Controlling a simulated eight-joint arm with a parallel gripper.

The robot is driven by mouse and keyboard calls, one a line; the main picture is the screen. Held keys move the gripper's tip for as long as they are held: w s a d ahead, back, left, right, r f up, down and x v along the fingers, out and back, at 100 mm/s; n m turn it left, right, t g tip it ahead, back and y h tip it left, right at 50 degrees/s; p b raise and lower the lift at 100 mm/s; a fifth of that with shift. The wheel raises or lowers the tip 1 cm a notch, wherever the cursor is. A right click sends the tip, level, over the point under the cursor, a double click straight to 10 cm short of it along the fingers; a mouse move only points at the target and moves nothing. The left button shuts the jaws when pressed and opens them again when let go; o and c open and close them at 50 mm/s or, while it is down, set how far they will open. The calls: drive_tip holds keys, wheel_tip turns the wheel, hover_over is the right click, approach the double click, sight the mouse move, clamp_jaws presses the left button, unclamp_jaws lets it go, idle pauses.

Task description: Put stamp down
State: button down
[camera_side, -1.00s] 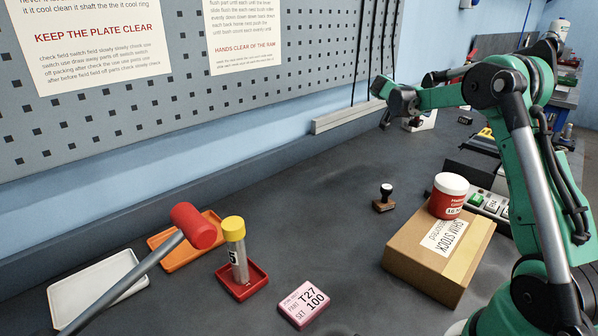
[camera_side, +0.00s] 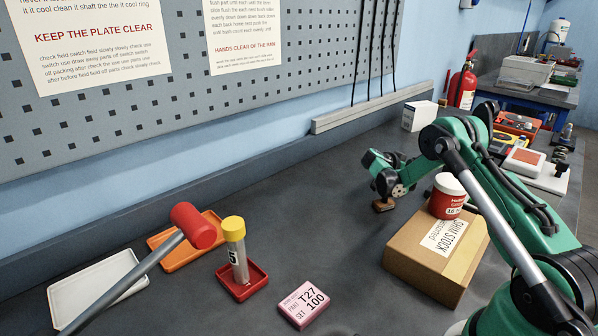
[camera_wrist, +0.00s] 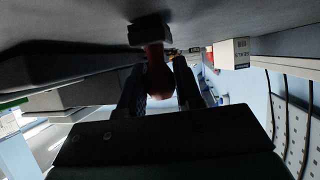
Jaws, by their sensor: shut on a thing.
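The stamp (camera_side: 383,206) is a small wooden block with an upright handle. Its base shows just below my gripper (camera_side: 386,192) in the side view, left of the cardboard box. My gripper hides the knob and handle there. In the wrist view, which looks upside down, the stamp's brownish handle (camera_wrist: 156,78) stands between the two dark fingers of my gripper (camera_wrist: 160,88), with its dark base (camera_wrist: 150,31) beyond the fingertips. My gripper is shut on the stamp. The base is at or very near the bench top; I cannot tell whether it touches.
A cardboard box (camera_side: 425,268) with a red jar (camera_side: 446,199) on it stands close right of my gripper. A pink label block (camera_side: 304,304), a yellow-capped tube (camera_side: 235,245) in a red holder, and a red mallet (camera_side: 193,226) are in front left. The bench left of my gripper is clear.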

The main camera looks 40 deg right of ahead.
drive_tip(key=shift+f, duration=0.1)
drive_tip(key=c, duration=0.6)
unclamp_jaws()
drive_tip(key=shift+w+a+r, duration=0.1)
drive_tip(key=shift+a+r, duration=0.2)
drive_tip(key=shift+a, duration=0.05)
drive_tip(key=v, duration=1)
drive_tip(key=shift+a+r, duration=0.15)
drive_tip(key=shift+a, duration=0.15)
drive_tip(key=s+a+r+n+t+y, duration=0.2)
drive_tip(key=a+n, duration=0.4)
drive_tip(key=a, duration=0.3)
drive_tip(key=s+a+r+n+t+y, duration=0.2)
drive_tip(key=a+n+y, duration=0.4)
drive_tip(key=a, duration=0.3)
drive_tip(key=s+a+r+n+t+y, duration=0.3)
drive_tip(key=a+n, duration=0.4)
drive_tip(key=a, duration=0.3)
drive_tip(key=shift+s+n+t+y, duration=0.4)
drive_tip(key=shift+s+t+y, duration=0.45)
drive_tip(key=shift+t, duration=0.25)
